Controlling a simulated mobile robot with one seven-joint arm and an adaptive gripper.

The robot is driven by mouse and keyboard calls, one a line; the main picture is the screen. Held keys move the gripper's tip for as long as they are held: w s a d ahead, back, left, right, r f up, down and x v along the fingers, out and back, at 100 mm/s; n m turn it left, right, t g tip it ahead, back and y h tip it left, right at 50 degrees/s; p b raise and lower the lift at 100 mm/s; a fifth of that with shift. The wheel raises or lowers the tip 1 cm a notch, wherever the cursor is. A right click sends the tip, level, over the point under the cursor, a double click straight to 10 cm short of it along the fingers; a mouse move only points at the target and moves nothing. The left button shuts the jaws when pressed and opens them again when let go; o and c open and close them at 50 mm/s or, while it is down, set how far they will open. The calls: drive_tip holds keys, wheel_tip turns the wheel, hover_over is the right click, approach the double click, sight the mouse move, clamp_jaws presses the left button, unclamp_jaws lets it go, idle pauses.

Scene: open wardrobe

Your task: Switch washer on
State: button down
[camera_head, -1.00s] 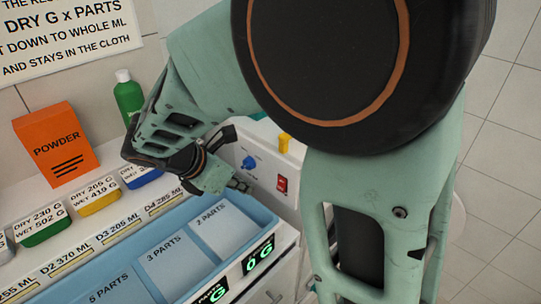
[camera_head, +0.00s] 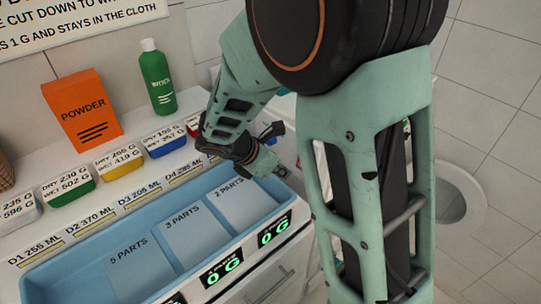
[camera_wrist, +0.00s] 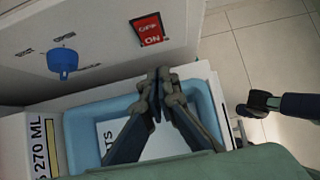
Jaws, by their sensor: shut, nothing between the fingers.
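The red switch (camera_wrist: 148,29), marked OFF and ON, sits on the white washer panel (camera_wrist: 100,22) in the wrist view. A blue knob (camera_wrist: 62,63) is to its left on the same panel. My gripper (camera_wrist: 158,74) is shut and empty, its fingertips just below the switch in the picture; I cannot tell whether they touch the panel. In the head view my gripper (camera_head: 283,172) is at the right end of the blue tray (camera_head: 195,270), and the switch cannot be made out there.
The blue tray has labelled sections and lit displays (camera_head: 222,267). An orange powder box (camera_head: 82,110), a green bottle (camera_head: 157,80) and several labelled containers (camera_head: 119,159) stand behind it. A white round bowl (camera_head: 460,198) is at the right. Tiled floor is open there.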

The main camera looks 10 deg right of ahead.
sight(300, 164)
drive_tip(key=w+d, duration=0.2)
drive_tip(key=d, duration=0.1)
drive_tip(key=shift+w+d+f+p, duration=0.1)
drive_tip(key=shift+w+f+p, duration=0.1)
drive_tip(key=shift+p, duration=0.1)
drive_tip(key=shift+d+f, duration=0.15)
drive_tip(key=shift+d, duration=0.1)
drive_tip(key=shift+w, duration=0.1)
drive_tip(key=shift+r+p, duration=0.7)
drive_tip(key=shift+r, duration=0.25)
